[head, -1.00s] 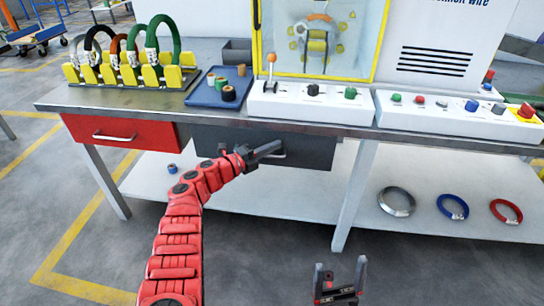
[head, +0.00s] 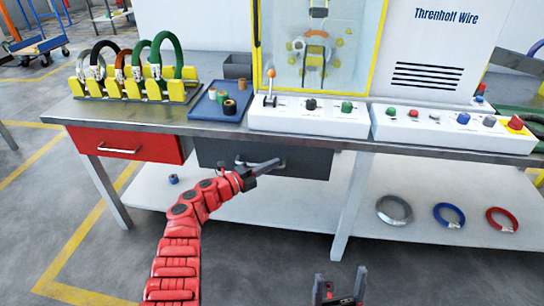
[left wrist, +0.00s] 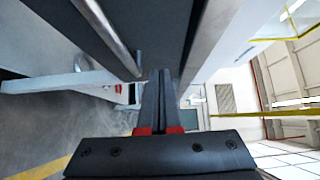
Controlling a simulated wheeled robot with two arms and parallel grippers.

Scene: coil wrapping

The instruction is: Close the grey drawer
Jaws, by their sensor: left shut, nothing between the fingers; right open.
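The grey drawer (head: 308,164) is under the table top, right of the red drawer. In the head view its front looks about flush with the table, but I cannot tell whether a small gap is left. My left gripper (head: 277,162) is shut and empty, right at the drawer front, and partly hides its handle. In the left wrist view the shut fingers (left wrist: 160,95) point along the dark drawer front (left wrist: 135,30), beside the silver handle bar (left wrist: 106,34). Whether they touch the front is unclear. My right gripper (head: 340,288) is open and empty at the bottom edge.
The red drawer (head: 160,147) is left of the grey one. The table top (head: 205,124) holds a coil rack (head: 130,92), a blue tray (head: 203,107) and button panels (head: 385,132). Wire rings (head: 449,215) lie on the lower shelf (head: 290,210). A table leg (head: 349,200) stands right of my left gripper.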

